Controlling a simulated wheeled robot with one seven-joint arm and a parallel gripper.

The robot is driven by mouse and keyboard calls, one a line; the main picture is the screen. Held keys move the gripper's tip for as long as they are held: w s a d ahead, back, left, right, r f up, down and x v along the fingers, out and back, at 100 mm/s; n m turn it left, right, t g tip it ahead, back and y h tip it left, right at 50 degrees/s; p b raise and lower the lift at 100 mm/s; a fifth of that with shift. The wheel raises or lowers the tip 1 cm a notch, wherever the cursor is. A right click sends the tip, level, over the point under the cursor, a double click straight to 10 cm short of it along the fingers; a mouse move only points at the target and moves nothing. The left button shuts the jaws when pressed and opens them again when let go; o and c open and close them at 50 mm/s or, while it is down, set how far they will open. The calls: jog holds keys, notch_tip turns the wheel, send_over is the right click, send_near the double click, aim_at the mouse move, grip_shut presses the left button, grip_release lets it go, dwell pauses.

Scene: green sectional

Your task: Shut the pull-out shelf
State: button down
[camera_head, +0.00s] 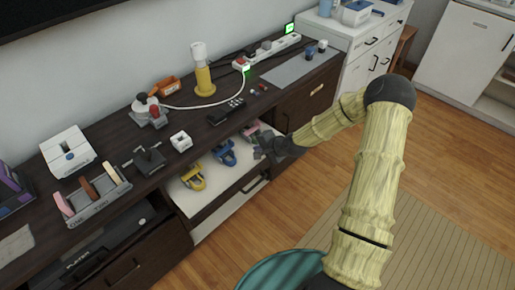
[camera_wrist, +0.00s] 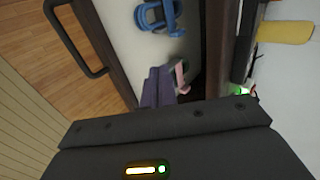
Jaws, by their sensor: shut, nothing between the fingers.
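The pull-out shelf (camera_head: 233,176) stands out from the dark cabinet, with a white surface and a dark front bearing a black handle (camera_head: 254,185). In the wrist view, its white surface (camera_wrist: 122,38) and handle (camera_wrist: 72,38) also show. A yellow item (camera_head: 192,178), a blue item (camera_head: 225,153) and a pink item (camera_head: 249,132) stand in it. My gripper (camera_head: 262,148) is shut and empty over the shelf's right end, close to the pink item.
The cabinet top (camera_head: 112,135) carries a yellow lamp-like object (camera_head: 203,82), a power strip (camera_head: 266,51), a black remote (camera_head: 226,111) and several small devices. A white cabinet (camera_head: 350,45) stands at the back right. The wooden floor and striped rug (camera_head: 420,215) in front are clear.

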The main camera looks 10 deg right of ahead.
jog(key=t+y+b, duration=0.1)
jog(key=t+b, duration=0.1)
jog(key=b, duration=0.6)
send_over(256, 166)
jog(key=f, duration=0.4)
jog(key=shift+s+d+f, duration=0.1)
jog(key=shift+s+d, duration=0.1)
jog(key=shift+d, duration=0.15)
jog(key=f+b, duration=0.1)
jog(key=b, duration=0.1)
jog(key=t+y+b, duration=0.1)
jog(key=b, duration=0.2)
jog(key=shift+w+a+f, duration=0.15)
jog(key=shift+f, duration=0.25)
jog(key=shift+f+t+y+b, duration=0.1)
jog(key=shift+t+y+b, duration=0.25)
jog(key=shift+b, duration=0.6)
jog(key=shift+a+b, duration=0.1)
jog(key=shift+b, duration=0.2)
jog(key=shift+r+y, duration=0.25)
jog(key=shift+r, duration=0.15)
